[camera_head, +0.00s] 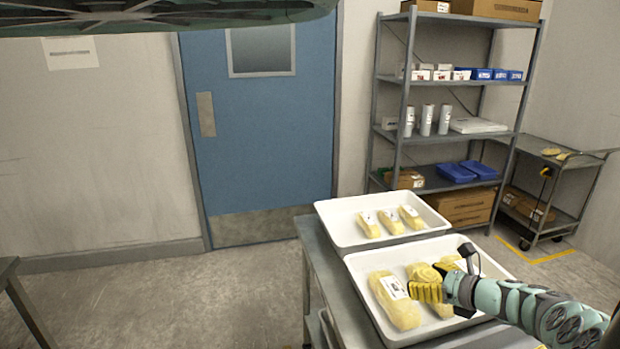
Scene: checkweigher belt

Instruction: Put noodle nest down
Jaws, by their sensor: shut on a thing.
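My gripper (433,289) is at the near tray (372,262), at the lower right of the head view, with the arm reaching in from the right. It is shut on a yellow noodle nest (423,272), which shows just behind the yellow finger part. The fingers hide part of the nest, and I cannot tell whether it touches the tray floor. A long yellow pack with a white label (401,310) lies in the tray left of my gripper. Another yellow pack (447,263) shows partly behind the gripper.
A second white tray (338,227) behind holds three smaller labelled yellow packs (391,223). Both trays stand on a grey metal table (318,262). A shelf rack (402,100) with boxes, a cart (570,165) and a blue door (262,140) stand beyond.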

